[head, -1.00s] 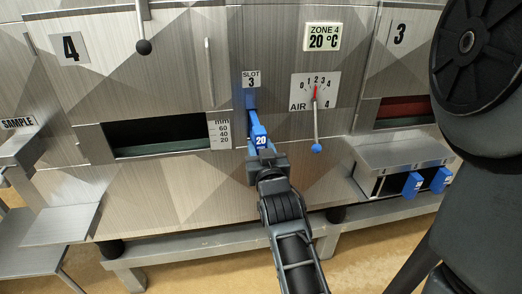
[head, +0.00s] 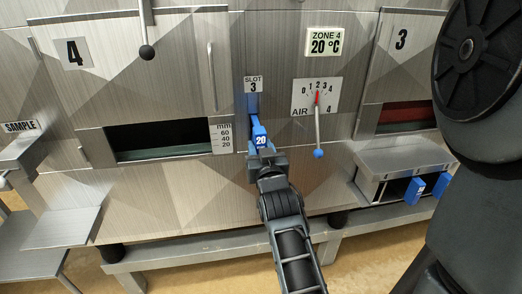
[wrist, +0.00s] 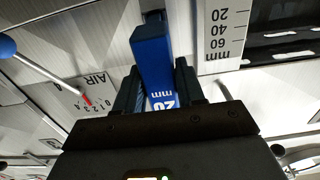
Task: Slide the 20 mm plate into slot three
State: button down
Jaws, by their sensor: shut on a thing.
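The blue plate marked 20 (head: 260,138) is at the slot labelled 3 (head: 253,103), a narrow upright opening in the metal front. My gripper (head: 264,156) is shut on the plate's handle end, just in front of the slot. In the wrist view the blue plate (wrist: 152,58) stands between my two fingers, with its mm label partly covered by the gripper. The plate's far end meets the slot; how deep it sits inside cannot be told.
An air dial with a blue-knobbed lever (head: 318,153) is right of the slot. A dark window with an mm scale (head: 221,136) is to the left. A metal rack (head: 405,158) holding other blue-handled plates stands at the lower right. A metal rail (head: 210,246) runs below.

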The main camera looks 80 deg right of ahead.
jog(key=shift+b+x, duration=0.5)
jog(key=shift+x, duration=3.05)
jog(key=c, duration=0.6)
grip_release()
jog(key=b+v, duration=0.1)
jog(key=v, duration=0.5)
jog(key=shift+a+f, duration=0.1)
jog(key=shift+a, duration=0.2)
jog(key=shift+s+a+b, duration=0.3)
jog(key=shift+s+a, duration=0.05)
jog(key=shift+a, duration=0.15)
jog(key=shift+w, duration=0.1)
